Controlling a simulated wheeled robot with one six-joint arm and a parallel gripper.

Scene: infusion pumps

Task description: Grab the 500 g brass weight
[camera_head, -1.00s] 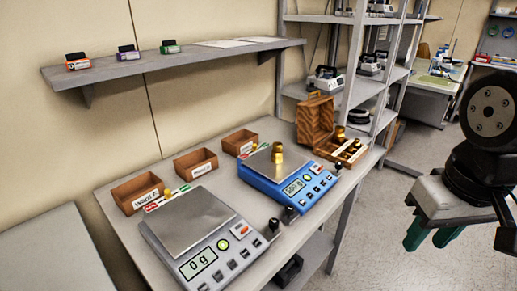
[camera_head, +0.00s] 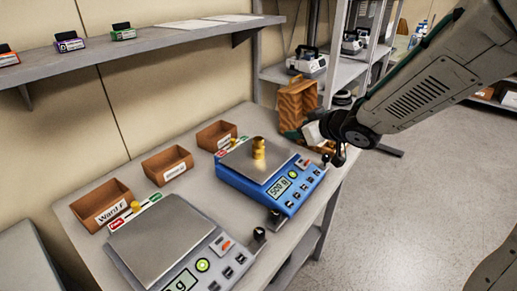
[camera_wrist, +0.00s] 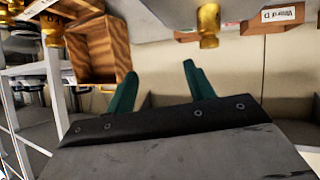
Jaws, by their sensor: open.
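A brass weight (camera_head: 258,150) stands upright on the steel pan of the blue scale (camera_head: 284,199), whose display appears to read 500 g. In the wrist view, which looks tipped over, a brass weight (camera_wrist: 208,27) shows at the top, right of my fingers, apparently the same one. My gripper (camera_wrist: 157,84) has its two green fingers apart with nothing between them. In the head view my gripper is by the wooden weight case, right of the blue scale and apart from the weight; its fingertips are hard to make out there.
The wooden weight case (camera_head: 296,103) stands open behind my gripper; brass weights show by it in the wrist view (camera_wrist: 52,24). A grey scale (camera_head: 160,243) sits at the front. Wooden bins (camera_head: 167,164) line the wall, under a shelf (camera_head: 150,48). Floor at right is clear.

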